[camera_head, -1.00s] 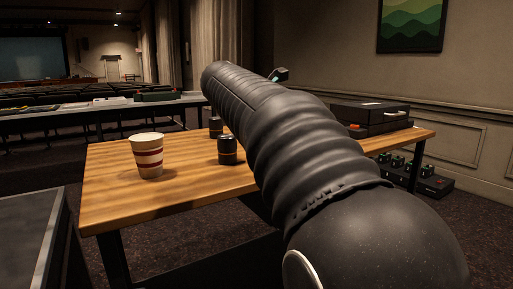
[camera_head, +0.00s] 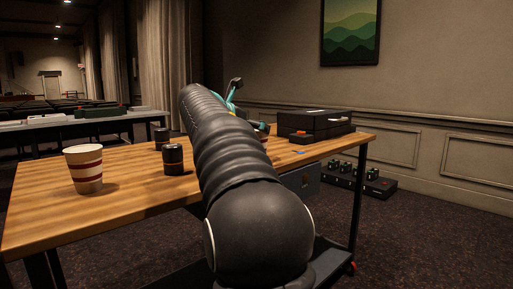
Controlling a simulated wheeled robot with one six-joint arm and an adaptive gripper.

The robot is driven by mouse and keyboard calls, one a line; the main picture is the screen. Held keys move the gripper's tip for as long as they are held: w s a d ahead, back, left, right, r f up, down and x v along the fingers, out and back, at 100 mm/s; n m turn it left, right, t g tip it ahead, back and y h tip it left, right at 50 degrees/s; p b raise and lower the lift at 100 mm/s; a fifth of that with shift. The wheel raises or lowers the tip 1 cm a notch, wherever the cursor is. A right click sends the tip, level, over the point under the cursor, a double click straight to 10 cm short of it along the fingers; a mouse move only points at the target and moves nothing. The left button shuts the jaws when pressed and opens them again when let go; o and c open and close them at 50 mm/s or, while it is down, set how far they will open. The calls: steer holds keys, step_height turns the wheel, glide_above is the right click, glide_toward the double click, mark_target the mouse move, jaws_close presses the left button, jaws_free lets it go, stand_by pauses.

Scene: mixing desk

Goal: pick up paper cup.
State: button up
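The paper cup (camera_head: 84,170) is white with red bands. It stands upright at the left part of the wooden desk (camera_head: 125,205), apart from my arm. My black arm rises from the bottom middle and reaches over the desk, to the right of the cup. Only a small part of my gripper (camera_head: 233,88) shows behind the arm's far end, dark with some teal. Its fingertips are mostly hidden, so I cannot tell whether it is open or shut.
Two black cylinders, one nearer (camera_head: 174,160) and one farther (camera_head: 161,137), stand between the cup and my arm. A black case (camera_head: 313,123) lies at the desk's right end. Black gear (camera_head: 360,180) sits on the floor by the wall. The desk's front left is clear.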

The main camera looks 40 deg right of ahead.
steer(key=b+x, duration=0.1)
steer(key=x, duration=0.4)
steer(key=shift+f, duration=0.2)
steer(key=c, duration=0.7)
